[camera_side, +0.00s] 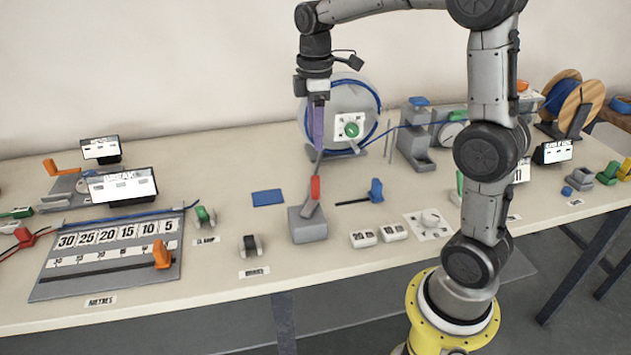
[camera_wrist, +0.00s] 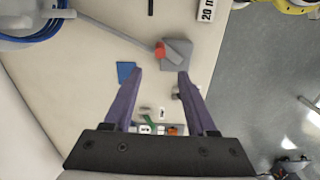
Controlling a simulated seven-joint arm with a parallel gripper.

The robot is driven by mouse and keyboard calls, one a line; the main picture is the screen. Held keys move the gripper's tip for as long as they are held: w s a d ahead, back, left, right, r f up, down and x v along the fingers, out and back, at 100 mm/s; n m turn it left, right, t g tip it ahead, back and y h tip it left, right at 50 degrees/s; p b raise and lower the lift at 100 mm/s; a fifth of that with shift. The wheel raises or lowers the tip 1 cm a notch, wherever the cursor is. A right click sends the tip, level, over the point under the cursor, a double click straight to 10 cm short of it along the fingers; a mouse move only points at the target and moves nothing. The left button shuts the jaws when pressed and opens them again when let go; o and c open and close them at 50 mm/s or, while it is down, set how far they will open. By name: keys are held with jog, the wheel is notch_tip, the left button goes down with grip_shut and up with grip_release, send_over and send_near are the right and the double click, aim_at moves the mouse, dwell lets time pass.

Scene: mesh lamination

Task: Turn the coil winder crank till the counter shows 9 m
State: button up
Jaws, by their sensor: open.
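The coil winder (camera_side: 372,97) is a pale round drum with blue cable around its rim, standing at the back middle of the table. A white plate with a green knob (camera_side: 351,129) sits at its front. Its blue-cabled edge shows at the upper left of the wrist view (camera_wrist: 30,40). I cannot tell which part is the crank, nor read a metre count on a counter. My gripper (camera_side: 317,150) points down just left of the plate, partly in front of the drum. In the wrist view its purple fingers (camera_wrist: 160,72) are apart with nothing held between them.
A grey block (camera_side: 308,228) with a red-handled lever (camera_side: 315,188) stands below my gripper. A blue pad (camera_side: 268,197) lies to its left. A numbered board (camera_side: 105,283) and displays (camera_side: 122,186) stand left. A cable reel (camera_side: 583,103) and a small display (camera_side: 553,152) are right.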

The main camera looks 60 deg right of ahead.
aim_at(315, 174)
notch_tip(315, 174, down, 13)
jog(key=shift+f, duration=0.1)
dwell(0.3)
grip_shut()
